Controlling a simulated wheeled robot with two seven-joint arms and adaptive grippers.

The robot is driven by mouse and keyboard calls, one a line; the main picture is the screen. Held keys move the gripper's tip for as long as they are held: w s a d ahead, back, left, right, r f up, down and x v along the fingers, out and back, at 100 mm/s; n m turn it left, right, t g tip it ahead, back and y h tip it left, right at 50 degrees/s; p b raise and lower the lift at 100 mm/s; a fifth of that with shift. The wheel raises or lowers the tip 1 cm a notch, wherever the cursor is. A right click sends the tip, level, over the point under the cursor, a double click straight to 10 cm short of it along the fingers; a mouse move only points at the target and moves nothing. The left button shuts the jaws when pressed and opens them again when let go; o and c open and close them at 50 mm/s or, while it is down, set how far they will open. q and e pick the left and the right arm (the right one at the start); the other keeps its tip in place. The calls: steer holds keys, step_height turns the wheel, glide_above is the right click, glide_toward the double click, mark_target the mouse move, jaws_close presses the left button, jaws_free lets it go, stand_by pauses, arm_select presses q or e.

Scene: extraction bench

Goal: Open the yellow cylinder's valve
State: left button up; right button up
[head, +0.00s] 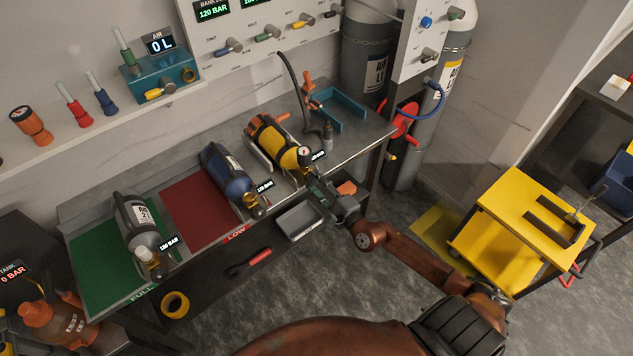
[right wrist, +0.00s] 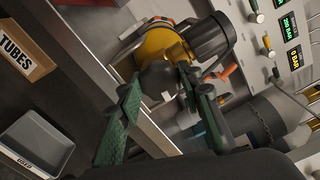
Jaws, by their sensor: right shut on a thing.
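The yellow cylinder (head: 274,142) lies in a cradle on the bench, with its valve end towards the front edge and a small gauge (head: 304,151) by it. A tag beside it is too small to read surely. My right gripper (head: 316,184) is at the valve end of the yellow cylinder, shut on its valve. The right wrist view shows the yellow cylinder (right wrist: 165,50) with its dark grey end, and the green-padded fingers (right wrist: 160,115) close to the valve end. The valve is mostly hidden by the fingers. My left gripper is not in view.
A blue cylinder (head: 227,171) lies left of the yellow one, by a red mat (head: 197,208). A grey cylinder (head: 139,222) lies on a green mat (head: 98,262). A black hose (head: 292,85) and blue bracket (head: 342,108) stand behind. A grey tray (head: 299,220) sits below the bench edge.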

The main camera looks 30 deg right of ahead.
steer(key=shift+f+n+p, duration=0.1)
steer(key=shift+n+p, duration=0.2)
steer(key=shift+n, duration=0.4)
steer(key=o, duration=1.2)
steer(key=shift+c, duration=0.2)
steer(key=shift+s, duration=0.1)
steer(key=s+d, duration=0.1)
steer(key=s, duration=1.1)
steer(key=shift+w+d, duration=0.1)
